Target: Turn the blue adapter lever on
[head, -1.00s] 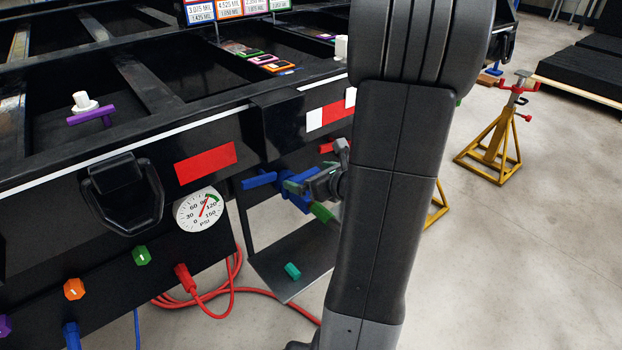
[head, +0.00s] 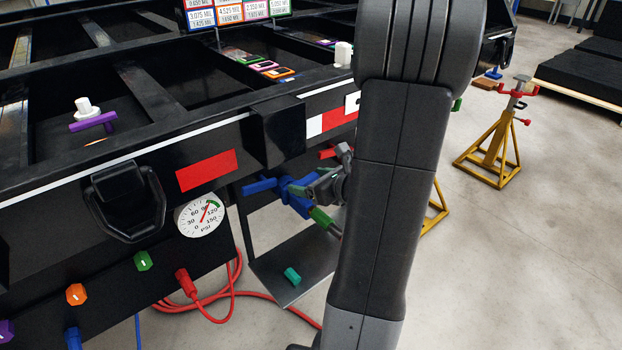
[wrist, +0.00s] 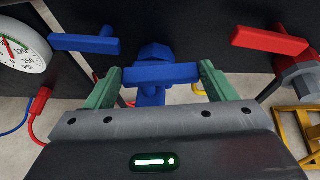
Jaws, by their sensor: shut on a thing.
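The blue adapter lever (wrist: 160,73) is a flat blue bar lying level in the wrist view, in front of a blue hex fitting (wrist: 155,53) and blue body. My gripper (wrist: 161,76) has its two green fingers against the bar's two ends, shut on it. In the head view, the blue adapter (head: 297,200) shows below the trailer's side rail, partly hidden by my gripper (head: 309,203) and arm.
A second blue lever (wrist: 85,43) is close on the left, and a red lever (wrist: 272,40) is on the right. A pressure gauge (head: 200,214) sits further left. A grey shelf (head: 288,265) with a teal knob (head: 292,275) is below.

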